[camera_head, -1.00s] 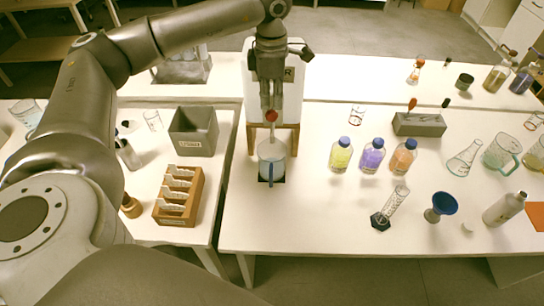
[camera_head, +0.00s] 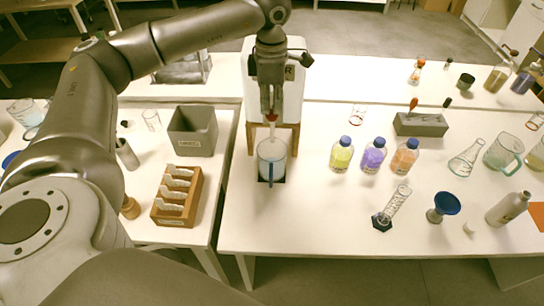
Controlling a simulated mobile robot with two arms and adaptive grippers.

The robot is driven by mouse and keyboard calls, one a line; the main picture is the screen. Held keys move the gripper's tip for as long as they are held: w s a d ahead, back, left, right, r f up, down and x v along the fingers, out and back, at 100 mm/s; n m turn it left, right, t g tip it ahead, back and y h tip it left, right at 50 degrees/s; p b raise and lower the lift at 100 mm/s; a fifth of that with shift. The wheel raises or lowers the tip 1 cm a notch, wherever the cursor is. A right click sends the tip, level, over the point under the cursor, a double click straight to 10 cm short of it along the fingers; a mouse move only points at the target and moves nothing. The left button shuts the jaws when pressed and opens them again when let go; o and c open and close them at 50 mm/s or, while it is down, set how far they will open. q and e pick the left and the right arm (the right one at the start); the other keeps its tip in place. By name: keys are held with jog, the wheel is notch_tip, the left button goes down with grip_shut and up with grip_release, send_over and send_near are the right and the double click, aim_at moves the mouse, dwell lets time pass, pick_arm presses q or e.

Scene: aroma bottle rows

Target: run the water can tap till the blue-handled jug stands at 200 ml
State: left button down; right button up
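The white water can (camera_head: 290,98) stands on a wooden stand (camera_head: 252,139) at the table's centre. Its tap has a red knob (camera_head: 271,117), partly covered by my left gripper (camera_head: 270,108). The gripper points down from above with its fingertips at the knob; whether they press on it or are apart from it is hard to tell. The blue-handled jug (camera_head: 272,158) stands upright under the tap on a small dark pad (camera_head: 280,180). The jug looks pale and cloudy inside; its water level and marks are too small to read. My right gripper is not in view.
Yellow (camera_head: 341,155), purple (camera_head: 373,156) and orange (camera_head: 405,157) bottles stand right of the jug. A measuring cylinder (camera_head: 397,203), a blue funnel (camera_head: 446,205) and a metal bottle (camera_head: 508,209) are further right. A grey bin (camera_head: 193,133) and a wooden rack (camera_head: 177,196) stand left.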

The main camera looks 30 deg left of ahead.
aim_at(272, 111)
pick_arm(q)
jog(key=shift+f+b, duration=0.35)
jog(key=shift+f, duration=0.2)
jog(key=shift+s+f+b, duration=0.1)
jog(key=shift+f+b, duration=0.6)
jog(key=shift+f, duration=0.2)
jog(key=shift+w+a+f, duration=0.1)
jog(key=shift+w+f, duration=0.2)
jog(key=shift+f, duration=0.2)
jog(key=shift+s+f+b, duration=0.1)
jog(key=shift+b, duration=0.2)
jog(key=shift+s, duration=0.1)
jog(key=shift+f, duration=0.2)
dwell(0.6)
jog(key=shift+r, duration=0.55)
dwell(1.0)
jog(key=shift+r+p, duration=0.75)
jog(key=shift+r, duration=0.1)
dwell(2.5)
